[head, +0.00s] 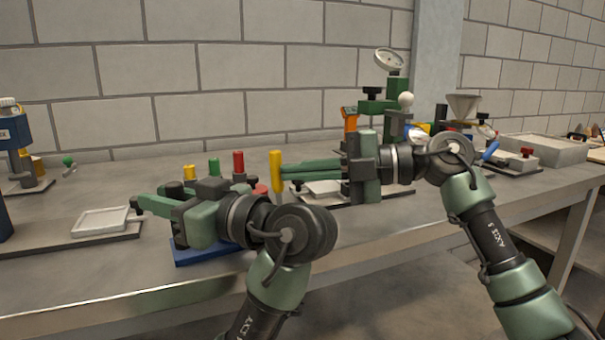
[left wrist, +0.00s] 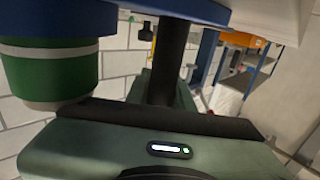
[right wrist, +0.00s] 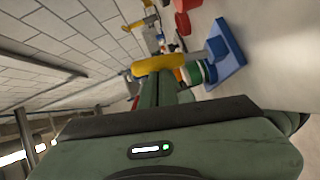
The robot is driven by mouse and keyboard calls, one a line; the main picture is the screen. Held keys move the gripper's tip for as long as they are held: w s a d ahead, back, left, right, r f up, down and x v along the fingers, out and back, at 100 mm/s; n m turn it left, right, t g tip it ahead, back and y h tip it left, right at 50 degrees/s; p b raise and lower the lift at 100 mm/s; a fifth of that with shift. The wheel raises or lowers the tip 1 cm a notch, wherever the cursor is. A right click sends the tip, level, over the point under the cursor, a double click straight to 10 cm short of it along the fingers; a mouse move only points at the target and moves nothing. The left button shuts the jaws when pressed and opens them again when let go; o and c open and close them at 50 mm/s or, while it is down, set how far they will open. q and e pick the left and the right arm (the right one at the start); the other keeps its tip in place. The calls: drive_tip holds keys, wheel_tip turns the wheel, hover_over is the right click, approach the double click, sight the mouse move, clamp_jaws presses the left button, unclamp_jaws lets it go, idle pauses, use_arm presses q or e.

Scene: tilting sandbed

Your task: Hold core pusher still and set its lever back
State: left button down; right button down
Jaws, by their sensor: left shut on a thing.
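The core pusher has a blue base (head: 205,250) at the bench's front edge, largely hidden behind my left arm. Its blue base also shows in the right wrist view (right wrist: 232,58). My left gripper (head: 150,205) is shut above the base. In the left wrist view a dark post (left wrist: 170,60) stands between its jaws, beside a green-and-white cylinder (left wrist: 50,72). The lever's yellow handle (head: 276,170) stands upright. It shows also in the right wrist view (right wrist: 150,64). My right gripper (head: 290,172) has its fingertips at this handle. Whether they grip it is unclear.
Yellow, green (head: 214,167) and red (head: 239,162) posts stand behind my left gripper. A white tray (head: 100,221) lies to the left. A green gauge stand (head: 380,103) and a funnel (head: 463,107) stand behind my right arm.

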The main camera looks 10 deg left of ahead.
drive_tip(key=s+d+r, duration=0.1)
drive_tip(key=s+d, duration=0.2)
drive_tip(key=d, duration=0.9)
drive_tip(key=shift+d+r, duration=0.25)
drive_tip(key=shift+d, duration=0.15)
use_arm(q)
drive_tip(key=c, duration=1.1)
unclamp_jaws()
drive_tip(key=shift+c, duration=0.2)
